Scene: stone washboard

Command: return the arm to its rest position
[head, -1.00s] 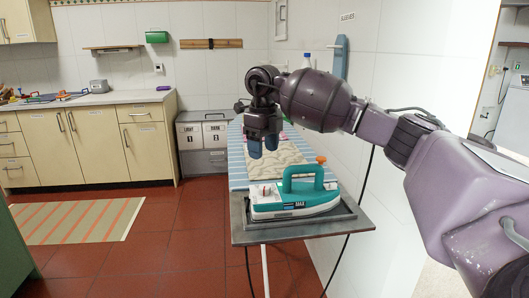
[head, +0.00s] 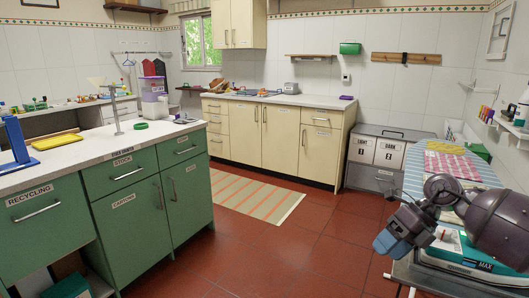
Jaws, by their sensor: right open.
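My right gripper (head: 388,246) is at the lower right, with its blue fingertips pointing down and to the left. It is empty, and no object shows between the fingers. My right arm comes in from the right edge, above the ironing board (head: 410,178) and in front of the teal and white iron (head: 468,257). The arm hides part of the iron and part of the cloth on the board. My left gripper is out of view.
A green counter (head: 60,160) with drawers stands at the left. Beige cabinets (head: 280,135) line the back wall, beside a grey bin unit (head: 373,180). A striped rug (head: 245,198) lies on the open red floor (head: 270,255) between the counter and the board.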

